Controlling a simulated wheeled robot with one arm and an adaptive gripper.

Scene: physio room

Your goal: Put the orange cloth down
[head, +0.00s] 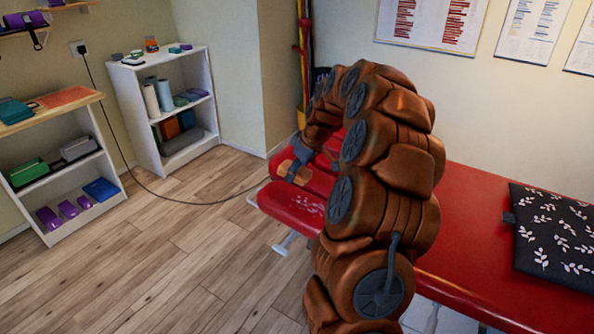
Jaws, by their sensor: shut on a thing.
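My gripper (298,165) is beyond my arched brown arm, low over the left end of the red treatment table (470,225). It is shut on a small orange-tan piece (285,168), which looks like the orange cloth. Much of the piece is hidden or too small to make out, and I cannot tell whether it touches the table.
A flat orange sheet (68,97) lies on the wooden-topped shelf at left. A white shelf (165,105) stands behind. A dark leaf-patterned cushion (550,235) lies on the table's right part. A black cable (185,203) crosses the floor. The left floor is mostly clear.

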